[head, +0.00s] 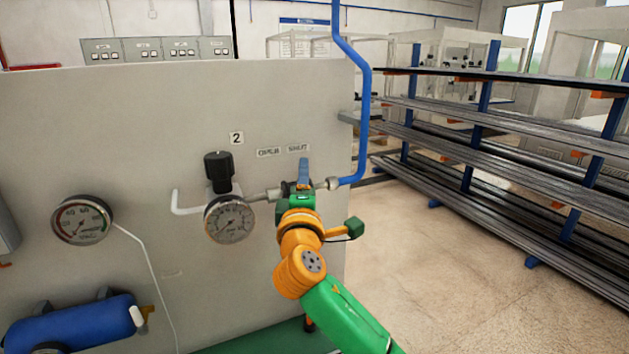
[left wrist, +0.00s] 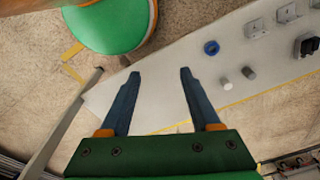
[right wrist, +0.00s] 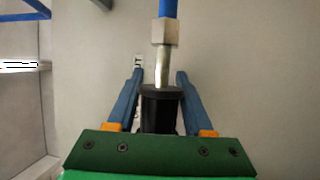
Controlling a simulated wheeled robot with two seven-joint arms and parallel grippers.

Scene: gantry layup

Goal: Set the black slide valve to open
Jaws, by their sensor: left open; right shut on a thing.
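The black slide valve (right wrist: 160,108) shows in the right wrist view as a black cylinder on a metal pipe, between the blue fingers of my right gripper (right wrist: 160,92). My right gripper (head: 304,176) is shut on it. In the head view the gripper hides most of the valve, at the pipe joint below the OPEN label (head: 268,153) and the SHUT label (head: 298,148). The sleeve sits nearer the SHUT label, as far as I can tell. My left gripper (left wrist: 158,82) is open and empty, apart from the panel.
A blue pipe (head: 362,110) rises right of the valve. A black knob (head: 219,168), a gauge (head: 230,219) and another gauge (head: 82,220) are on the grey panel (head: 120,130). A blue cylinder (head: 70,325) is low left. Racks (head: 480,140) stand right, with clear floor before them.

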